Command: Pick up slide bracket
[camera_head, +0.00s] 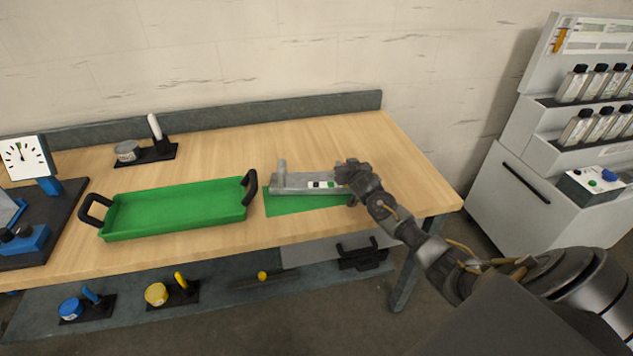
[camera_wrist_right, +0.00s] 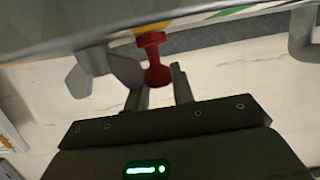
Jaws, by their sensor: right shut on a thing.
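The slide bracket (camera_head: 300,183) is a long grey bar with a short upright post at its left end and a small dark, white and green marking. It is over the back part of a green mat (camera_head: 300,204) on the bench; I cannot tell whether it touches the mat. My right gripper (camera_head: 347,177) is at its right end. My left gripper is not in view.
A green tray (camera_head: 175,208) with black handles stands left of the mat on the wooden bench (camera_head: 330,142). A black stand with a grey cup (camera_head: 127,151) is behind it, and a dial gauge (camera_head: 24,157) is at far left. A bottle rack (camera_head: 590,105) stands right of the bench.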

